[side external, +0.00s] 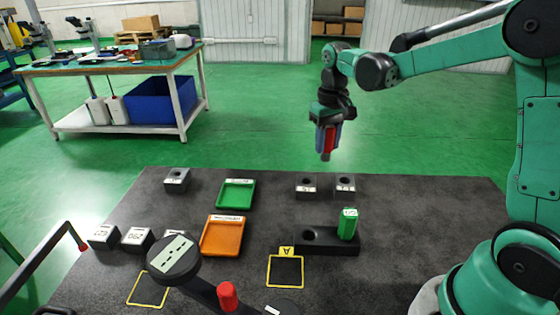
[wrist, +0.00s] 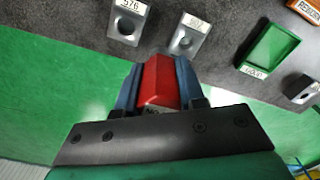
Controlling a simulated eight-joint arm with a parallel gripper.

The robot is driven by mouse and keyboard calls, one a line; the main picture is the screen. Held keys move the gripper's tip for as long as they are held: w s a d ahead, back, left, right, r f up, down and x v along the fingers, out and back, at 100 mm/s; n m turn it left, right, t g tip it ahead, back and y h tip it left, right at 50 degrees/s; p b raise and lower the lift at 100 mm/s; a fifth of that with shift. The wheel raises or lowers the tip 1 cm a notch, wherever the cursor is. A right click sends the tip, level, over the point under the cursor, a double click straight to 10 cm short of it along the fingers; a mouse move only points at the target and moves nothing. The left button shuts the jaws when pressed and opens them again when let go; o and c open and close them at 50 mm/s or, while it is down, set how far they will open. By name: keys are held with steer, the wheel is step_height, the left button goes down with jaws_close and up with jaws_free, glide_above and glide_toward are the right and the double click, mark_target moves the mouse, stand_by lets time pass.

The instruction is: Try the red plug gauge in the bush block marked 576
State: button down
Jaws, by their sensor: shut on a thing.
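My gripper (side external: 327,142) is shut on the red plug gauge (side external: 329,136) and holds it upright in the air behind the mat's far edge. Its grey lower end points down, clear of everything. In the wrist view the red gauge (wrist: 158,82) sits between the blue fingers. The bush block marked 576 (wrist: 125,27) is a grey block with a round bore, at the top left of the wrist view. By its place beyond its neighbour from the green tray, it is the right block (side external: 345,188) of the far pair in the side view. Its bore looks empty.
A neighbouring block (side external: 306,190) stands just left of it. A green tray (side external: 222,196), an orange tray (side external: 207,240) and several other blocks lie leftward. A black holder (side external: 328,246) has a green gauge (side external: 348,224) at its right and an empty left recess.

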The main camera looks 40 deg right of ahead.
steer(key=shift+s+d+f, duration=0.6)
steer(key=shift+f, duration=0.2)
steer(key=shift+s+d+f, duration=0.55)
steer(key=shift+d+f, duration=0.05)
steer(key=shift+f, duration=0.25)
steer(key=shift+s+d+f, duration=0.6)
steer(key=shift+f, duration=0.2)
steer(key=shift+f, duration=1.1)
steer(key=shift+r, duration=0.15)
stand_by(1.0)
steer(key=shift+r, duration=2.35)
